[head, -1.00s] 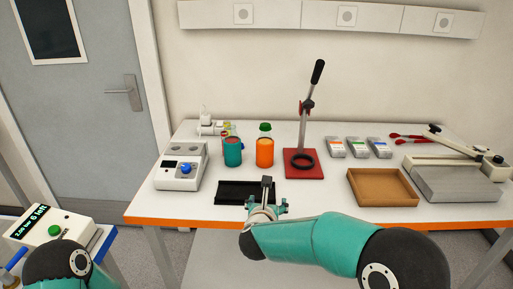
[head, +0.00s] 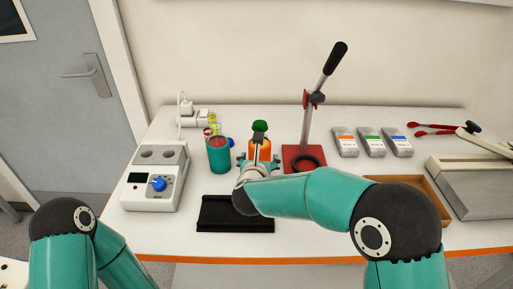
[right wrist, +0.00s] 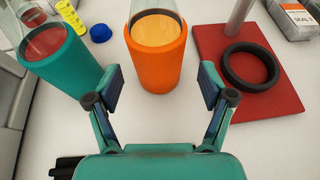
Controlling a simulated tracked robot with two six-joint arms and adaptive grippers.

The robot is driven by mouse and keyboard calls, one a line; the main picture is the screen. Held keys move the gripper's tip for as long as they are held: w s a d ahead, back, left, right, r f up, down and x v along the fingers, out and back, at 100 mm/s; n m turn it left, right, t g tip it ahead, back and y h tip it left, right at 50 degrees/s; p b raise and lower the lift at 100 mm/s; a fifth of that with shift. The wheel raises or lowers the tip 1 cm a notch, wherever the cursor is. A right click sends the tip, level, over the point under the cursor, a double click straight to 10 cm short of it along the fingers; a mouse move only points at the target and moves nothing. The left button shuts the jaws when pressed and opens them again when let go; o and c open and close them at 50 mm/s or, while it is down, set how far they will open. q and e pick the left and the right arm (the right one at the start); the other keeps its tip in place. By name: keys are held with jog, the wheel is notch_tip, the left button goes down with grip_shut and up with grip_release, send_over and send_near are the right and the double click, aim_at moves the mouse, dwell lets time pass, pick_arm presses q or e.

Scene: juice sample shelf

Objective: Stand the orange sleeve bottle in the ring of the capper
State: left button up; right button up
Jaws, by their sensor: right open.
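The orange sleeve bottle (head: 265,148) stands upright on the table, with a green cap (head: 260,126) showing at its top. My right arm partly hides it in the head view. In the right wrist view the orange sleeve (right wrist: 157,62) is just beyond and between the fingertips; the bottle's top is cut off. My right gripper (right wrist: 160,88) is open and empty, with a finger toward each side of the bottle. The capper has a red base (head: 291,158), a lever and an empty black ring (right wrist: 250,66), to the bottle's right. My left gripper is out of view.
A teal sleeve bottle (head: 219,157) stands close left of the orange one. A blue cap (right wrist: 101,33) lies between them at the back. A black tray (head: 235,215) lies in front. A white device (head: 155,185) stands left, a cork-coloured tray (head: 432,200) right.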

jog(key=shift+w+f+p, duration=0.1)
jog(key=shift+w+p, duration=0.2)
jog(key=shift+w, duration=0.2)
jog(key=p+x, duration=0.1)
jog(key=x, duration=0.2)
jog(key=shift+w+a+p, duration=0.1)
jog(key=shift+w+p, duration=0.1)
jog(key=shift+p, duration=0.2)
jog(key=shift+w+f+b, duration=0.4)
jog(key=shift+w+f, duration=0.25)
jog(key=shift+w, duration=0.25)
jog(key=shift+b+x, duration=0.3)
jog(key=shift+x, duration=0.75)
